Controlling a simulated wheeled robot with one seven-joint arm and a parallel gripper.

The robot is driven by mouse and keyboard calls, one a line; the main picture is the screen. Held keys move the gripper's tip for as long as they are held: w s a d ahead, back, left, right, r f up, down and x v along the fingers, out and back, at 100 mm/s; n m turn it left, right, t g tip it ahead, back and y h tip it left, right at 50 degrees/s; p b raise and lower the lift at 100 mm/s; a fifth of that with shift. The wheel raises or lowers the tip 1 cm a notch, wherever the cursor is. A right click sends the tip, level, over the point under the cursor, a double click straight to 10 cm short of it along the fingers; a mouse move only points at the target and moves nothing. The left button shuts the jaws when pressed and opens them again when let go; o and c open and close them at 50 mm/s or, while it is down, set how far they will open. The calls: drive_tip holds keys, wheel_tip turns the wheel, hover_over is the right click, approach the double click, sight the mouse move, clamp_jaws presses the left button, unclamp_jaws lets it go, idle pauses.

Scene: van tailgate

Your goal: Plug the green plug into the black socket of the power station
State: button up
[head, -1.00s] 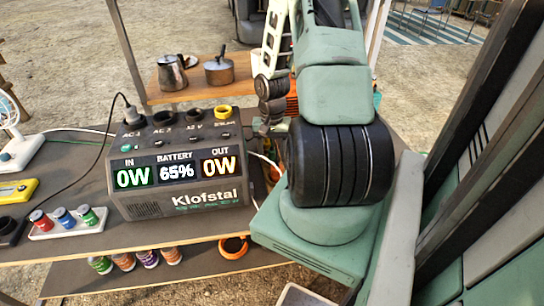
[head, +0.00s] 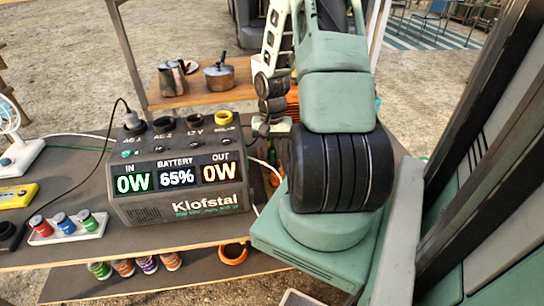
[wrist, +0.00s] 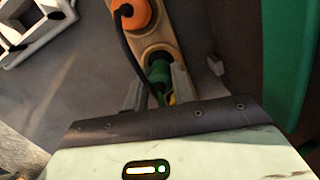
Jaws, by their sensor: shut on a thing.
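The power station (head: 180,190) stands on the table in the head view. Its top row holds AC 1, AC 2, 12 V and a yellow SOLAR socket (head: 222,118). A dark plug with a cable (head: 133,120) sits at AC 1. The AC 2 (head: 163,124) and 12 V (head: 195,118) sockets look dark and empty. In the wrist view my gripper (wrist: 160,82) is shut on the green plug (wrist: 159,74), one finger on each side. The plug is at a tan holder strip (wrist: 157,45); I cannot tell whether it is still seated. My fingers are hidden in the head view.
An orange plug (wrist: 131,13) with a black cable sits in the same strip. Left of the station are a tray with several small coloured cans (head: 68,232), a yellow device (head: 17,195) and a white fan (head: 15,150). A pot (head: 219,77) and kettle stand on a shelf behind.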

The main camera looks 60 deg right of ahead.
sight(272, 146)
wheel_tip(272, 146, up, 8)
drive_tip(key=shift+f+p, duration=0.1)
drive_tip(key=shift+p, duration=0.5)
wheel_tip(272, 146, up, 15)
drive_tip(key=p, duration=1.3)
drive_tip(key=shift+f, duration=0.15)
drive_tip(key=w+a, duration=0.3)
drive_tip(key=w, duration=0.3)
drive_tip(key=w+a+p, duration=0.1)
drive_tip(key=w+a, duration=0.2)
drive_tip(key=w, duration=0.3)
drive_tip(key=w+a, duration=0.3)
drive_tip(key=w, duration=0.4)
drive_tip(key=shift+a+p, duration=0.4)
drive_tip(key=shift+f, duration=0.1)
drive_tip(key=shift+f+b, duration=1.2)
drive_tip(key=shift+f, duration=0.75)
drive_tip(key=shift+f, duration=0.2)
